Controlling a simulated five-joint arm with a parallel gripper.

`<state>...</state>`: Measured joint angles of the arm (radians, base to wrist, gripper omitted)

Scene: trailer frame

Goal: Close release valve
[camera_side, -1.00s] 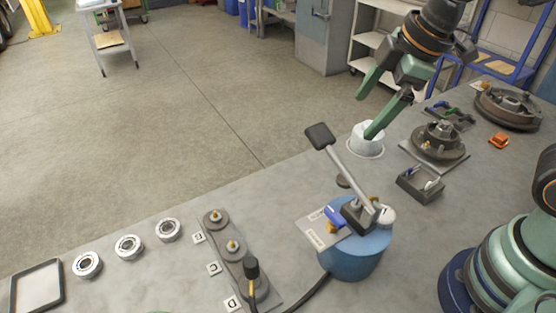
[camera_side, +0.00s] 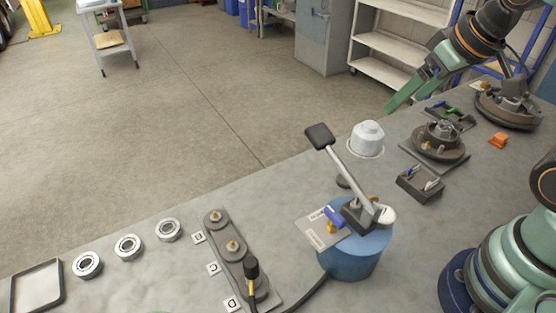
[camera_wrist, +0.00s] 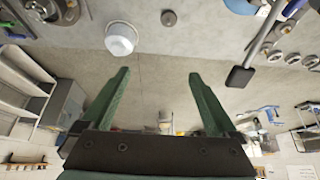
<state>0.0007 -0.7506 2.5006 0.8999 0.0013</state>
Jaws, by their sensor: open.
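The hand pump has a round blue body (camera_side: 352,262), with a long lever (camera_side: 350,178) slanting up to a black grip (camera_side: 320,136). A small blue handle (camera_side: 334,215) with brass beside it sits on the pump's top by a labelled plate (camera_side: 318,232); it looks like the release valve, but whether it is open or closed I cannot tell. My gripper (camera_side: 406,104) is open and empty, up and to the right of the pump, well apart from it. In the wrist view the lever's black grip (camera_wrist: 240,76) is right of my fingers.
A white cap-like cup (camera_side: 367,138) stands on the bench between my gripper and the pump. Hubs (camera_side: 438,140), a small dark tray (camera_side: 420,185) and an orange part (camera_side: 498,140) lie on the right. Bearings (camera_side: 128,246) and a stud plate (camera_side: 232,248) lie on the left.

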